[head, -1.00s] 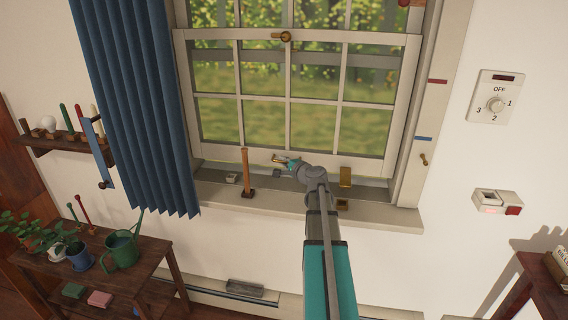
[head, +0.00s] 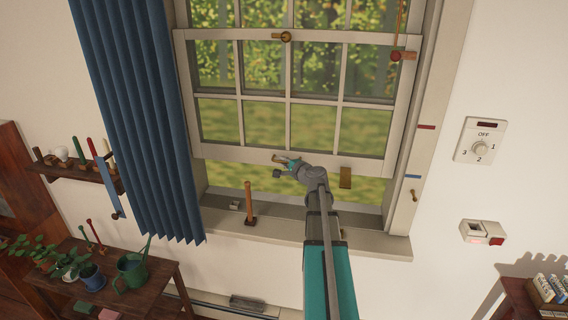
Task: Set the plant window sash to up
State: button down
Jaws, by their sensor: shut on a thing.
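The window's lower sash (head: 225,152) is a cream frame with several panes. It stands partly raised, with a gap of green outdoors between its bottom rail and the sill (head: 370,240). My gripper (head: 283,162) is at the bottom rail, left of my wrist, shut on a small brass sash lift there, mostly hidden by the fingers. A second brass lift (head: 345,177) shows on the rail to the right. A brass latch (head: 286,37) sits on the sash's top rail. The right jamb has a red mark (head: 427,127) above a blue mark (head: 413,176).
A wooden stick (head: 249,202) stands upright on the sill. A blue curtain (head: 140,120) hangs at the left. A red knob (head: 396,56) hangs on a cord at upper right. A plant table (head: 150,280) with a green watering can (head: 132,269) stands lower left.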

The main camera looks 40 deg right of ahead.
aim_at(284, 143)
notch_tip(284, 143, up, 8)
jog(key=p, duration=0.7)
jog(key=shift+r, duration=0.15)
jog(key=c, duration=0.7)
grip_release()
jog(key=shift+f, duration=0.25)
notch_tip(284, 143, down, 30)
jog(key=b, duration=3)
jog(key=shift+r, duration=0.25)
jog(key=s, duration=0.3)
jog(key=s+r+p, duration=0.1)
jog(key=s, duration=0.2)
jog(key=s+p, duration=0.1)
jog(key=s, duration=0.3)
jog(key=shift+a+r, duration=0.4)
jog(key=shift+s+r, duration=0.1)
jog(key=shift+s, duration=0.85)
